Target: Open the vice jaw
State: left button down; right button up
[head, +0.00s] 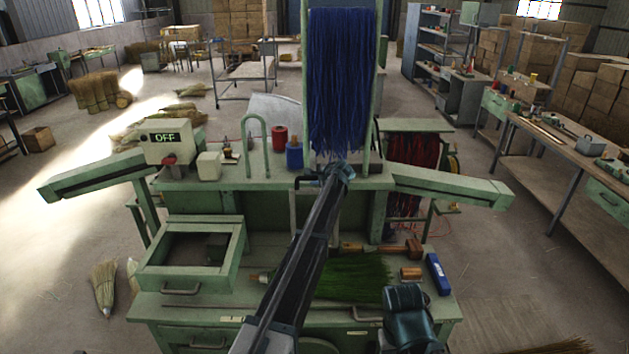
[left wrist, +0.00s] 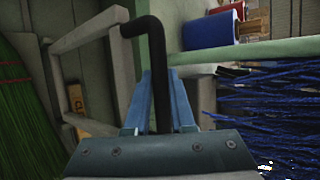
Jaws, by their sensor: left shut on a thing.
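My left gripper (head: 325,176) is at the bench's raised back ledge, just below the hanging blue strands. In the left wrist view its two blue fingers (left wrist: 161,88) are shut on a bent black crank handle (left wrist: 152,30), which runs down between them. The handle's bent end (head: 303,180) shows beside the gripper in the head view. Pale grey bars (left wrist: 88,36), which look like part of the vice, stand left of the handle. My arm hides much of the vice in the head view, and how far its jaw is open cannot be told.
Blue strands (head: 340,80) hang in a green frame close to the gripper. Red (head: 280,136) and blue (head: 294,155) spools stand on the ledge. Green bristles (head: 352,280), a wooden-handled tool (head: 385,249) and a blue box (head: 437,274) lie on the lower bench. An OFF box (head: 166,141) stands left.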

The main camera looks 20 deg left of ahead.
pick_arm(q)
jog(key=c, duration=0.8)
grip_release()
jog(key=shift+o, duration=0.2)
jog(key=p+v, duration=0.6)
jog(key=v, duration=0.6)
jog(key=shift+d+f, duration=0.1)
jog(key=shift+f, duration=0.05)
jog(key=s+d+f+n+g+h+b, duration=0.2)
jog(key=s+d+f+b, duration=0.3)
jog(key=s, duration=1.1)
jog(key=s+d+f+n+g+h+b, duration=0.2)
jog(key=s+d+f+b, duration=0.3)
jog(key=s+f+b, duration=0.6)
jog(key=s+d+f+n+g+h+b, duration=0.2)
jog(key=s+d+f+n+g+b, duration=0.2)
jog(key=s+f, duration=1.4)
jog(key=s+d+b, duration=0.2)
jog(key=s+b, duration=0.2)
jog(key=s, duration=0.1)
jog(key=shift+n, duration=0.3)
